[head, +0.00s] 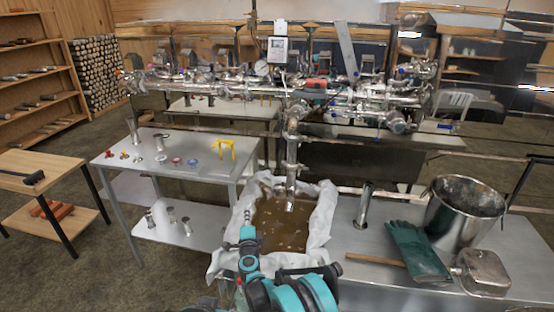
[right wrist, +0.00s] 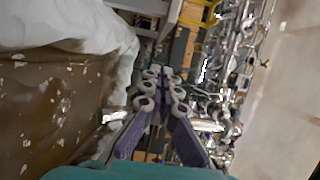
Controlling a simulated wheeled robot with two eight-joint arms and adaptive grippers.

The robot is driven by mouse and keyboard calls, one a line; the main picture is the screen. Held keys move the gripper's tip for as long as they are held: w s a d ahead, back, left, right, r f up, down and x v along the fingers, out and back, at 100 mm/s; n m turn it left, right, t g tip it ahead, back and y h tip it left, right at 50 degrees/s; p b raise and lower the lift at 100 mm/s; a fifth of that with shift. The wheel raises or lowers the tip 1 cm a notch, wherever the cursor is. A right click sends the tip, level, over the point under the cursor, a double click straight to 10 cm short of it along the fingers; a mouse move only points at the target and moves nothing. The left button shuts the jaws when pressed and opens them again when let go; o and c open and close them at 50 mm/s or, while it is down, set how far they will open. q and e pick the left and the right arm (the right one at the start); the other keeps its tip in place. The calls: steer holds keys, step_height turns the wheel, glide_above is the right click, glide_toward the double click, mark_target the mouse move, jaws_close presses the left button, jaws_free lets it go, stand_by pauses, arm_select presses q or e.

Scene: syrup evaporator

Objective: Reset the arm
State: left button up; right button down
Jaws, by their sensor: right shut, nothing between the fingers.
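My right arm comes up from the bottom middle of the head view, teal and black. Its gripper (head: 247,217) is over the near left edge of the cloth-lined basin (head: 326,205) of brown liquid (head: 272,225). In the right wrist view the purple-padded fingers of this gripper (right wrist: 164,74) are shut and empty. The brown liquid (right wrist: 50,105) and white cloth (right wrist: 110,35) show to the left of the fingers there. My left gripper is not in view.
A steel table (head: 185,150) with small parts and a yellow stand (head: 224,148) is at left. Pipework (head: 290,90) spans the back; a spout (head: 291,160) reaches the basin.

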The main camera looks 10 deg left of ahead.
steer(key=s+d+r+n+g+y, duration=0.1)
steer(key=d+r+n+y, duration=0.15)
steer(key=r, duration=0.55)
steer(key=s+d+r+n+y, duration=0.1)
steer(key=d+r+n, duration=0.3)
steer(key=r, duration=0.5)
steer(key=s+d+r+n+g, duration=0.2)
steer(key=s+d+r+n, duration=0.25)
steer(key=s+d, duration=0.25)
steer(key=s+d+f+n+g+h, duration=0.1)
steer(key=s+d+f, duration=0.3)
steer(key=s+d, duration=0.5)
steer(key=s+d+f+n+g+h, duration=0.1)
steer(key=s+d+f+g+h, duration=0.3)
steer(key=s+d, duration=0.5)
steer(key=s+d+f+n+g+h, duration=0.2)
steer(key=s+d, duration=0.7)
steer(key=s, duration=0.7)
step_height(320, 180, down, 2)
steer(key=shift+f+h, duration=0.15)
steer(key=shift+h, duration=0.3)
